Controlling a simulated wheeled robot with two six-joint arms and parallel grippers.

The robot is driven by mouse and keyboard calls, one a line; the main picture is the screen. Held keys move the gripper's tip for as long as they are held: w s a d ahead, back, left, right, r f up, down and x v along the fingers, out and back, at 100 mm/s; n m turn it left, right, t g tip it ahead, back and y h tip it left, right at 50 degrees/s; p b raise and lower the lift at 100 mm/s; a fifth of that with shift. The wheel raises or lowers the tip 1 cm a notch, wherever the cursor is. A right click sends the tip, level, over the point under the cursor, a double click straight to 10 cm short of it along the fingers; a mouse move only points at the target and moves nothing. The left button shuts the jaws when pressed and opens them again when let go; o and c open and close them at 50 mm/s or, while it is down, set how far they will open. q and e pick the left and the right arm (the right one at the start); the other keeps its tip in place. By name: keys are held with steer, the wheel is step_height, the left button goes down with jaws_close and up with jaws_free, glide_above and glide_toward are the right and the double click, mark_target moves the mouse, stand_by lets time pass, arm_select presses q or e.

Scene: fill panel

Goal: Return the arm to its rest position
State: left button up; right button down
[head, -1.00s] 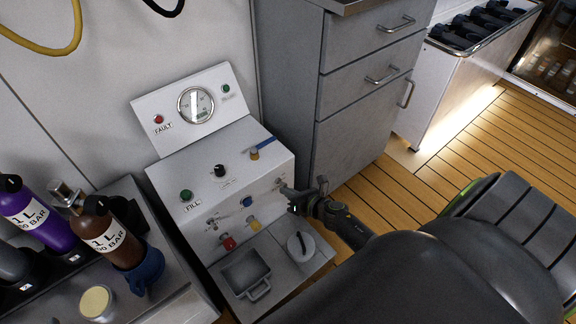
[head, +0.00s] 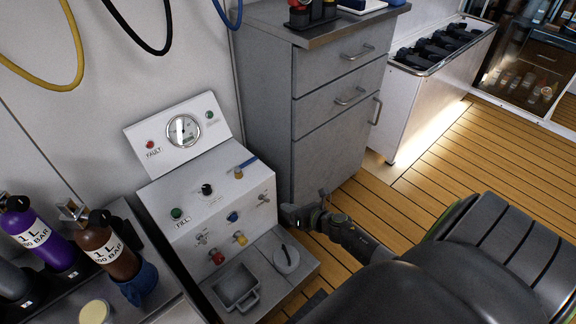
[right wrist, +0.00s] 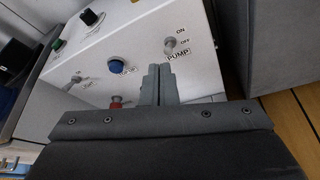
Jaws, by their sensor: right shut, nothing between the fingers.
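My right gripper (head: 284,214) is in front of the right side of the white fill panel (head: 190,208) in the head view. In the right wrist view the gripper (right wrist: 159,70) has its two fingers together with nothing between them. The fingers point at the panel front, near the blue button (right wrist: 122,66) and the PUMP toggle switch (right wrist: 170,45). They look apart from the panel. My left gripper is not in view.
Bottles labelled 1 L, one purple (head: 34,230) and one brown (head: 106,248), stand at the left. A grey drawer cabinet (head: 330,110) stands behind the panel. Wooden floor (head: 440,160) is open at the right.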

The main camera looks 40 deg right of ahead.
stand_by(0.3)
